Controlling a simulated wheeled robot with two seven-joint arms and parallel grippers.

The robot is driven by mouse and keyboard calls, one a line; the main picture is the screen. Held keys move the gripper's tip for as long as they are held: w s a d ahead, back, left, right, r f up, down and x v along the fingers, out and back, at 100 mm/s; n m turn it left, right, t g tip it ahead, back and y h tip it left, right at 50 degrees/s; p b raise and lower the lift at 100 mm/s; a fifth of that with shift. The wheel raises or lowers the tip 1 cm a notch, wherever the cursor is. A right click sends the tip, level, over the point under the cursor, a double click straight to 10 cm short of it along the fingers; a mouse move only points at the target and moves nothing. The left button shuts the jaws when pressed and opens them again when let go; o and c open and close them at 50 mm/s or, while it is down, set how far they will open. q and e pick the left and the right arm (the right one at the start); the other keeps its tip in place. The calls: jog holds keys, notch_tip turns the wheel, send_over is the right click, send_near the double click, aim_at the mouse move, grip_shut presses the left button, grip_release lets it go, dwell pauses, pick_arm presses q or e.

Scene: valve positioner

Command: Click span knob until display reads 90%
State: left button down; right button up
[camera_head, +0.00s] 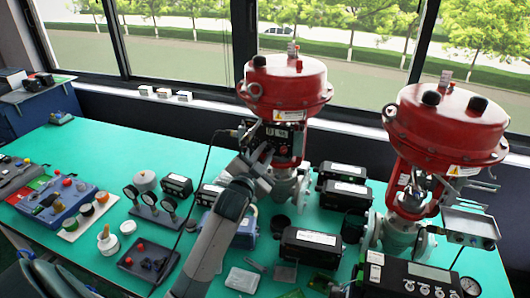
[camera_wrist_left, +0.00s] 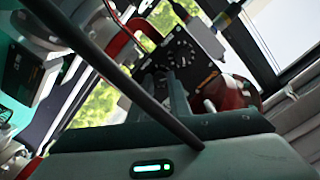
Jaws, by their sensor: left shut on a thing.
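The valve positioner (camera_head: 283,138) is a dark panel mounted on the yoke of the middle red valve actuator (camera_head: 288,85). Its black face (camera_wrist_left: 182,52), with several small round parts and pale markings, also shows tilted in the left wrist view. My left gripper (camera_head: 262,160) reaches up to the lower part of the panel. In the left wrist view its two fingers (camera_wrist_left: 168,92) are close together against the face, shut on a small part that looks like the span knob. The fingers hide that part. The display reading is too small to read. My right gripper is not in view.
A dark cable (camera_wrist_left: 118,75) crosses in front of the wrist camera. A second red actuator (camera_head: 450,125) stands at the right. Black boxes (camera_head: 308,246), gauges (camera_head: 150,197) and a dark tray (camera_head: 147,262) lie on the green table (camera_head: 75,145).

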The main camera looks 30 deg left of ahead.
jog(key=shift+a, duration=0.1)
pick_arm(q)
jog(key=c, duration=1.6)
grip_release()
jog(key=shift+c, duration=0.2)
